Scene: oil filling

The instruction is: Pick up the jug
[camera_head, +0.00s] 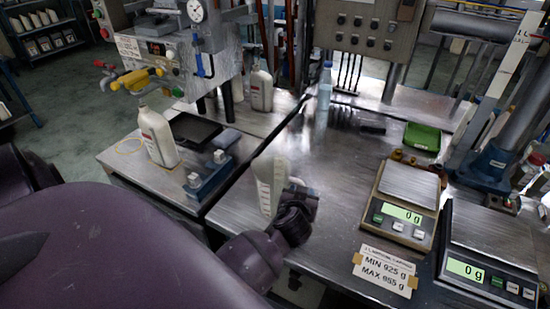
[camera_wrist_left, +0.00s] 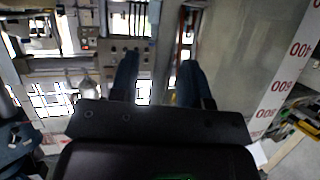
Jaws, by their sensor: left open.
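The jug (camera_head: 268,182) is pale and translucent with red graduation marks. It stands at the near left edge of the steel table in the head view. My left gripper (camera_head: 302,192) is at its right side, close to it, and the wrist covers the jug's lower right part. In the left wrist view the gripper (camera_wrist_left: 158,80) is open, with two dark fingers and nothing between them. The jug (camera_wrist_left: 245,60) fills the right side there, beside the right finger and outside the gap. I cannot tell whether they touch. My right gripper is not in view.
Two scales (camera_head: 408,196) (camera_head: 490,248) reading 0 g stand on the right, with a MIN/MAX label (camera_head: 385,272) in front. A white bottle (camera_head: 158,138) stands on the left bench. A green tray (camera_head: 422,137) lies farther back. The table's middle is largely clear.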

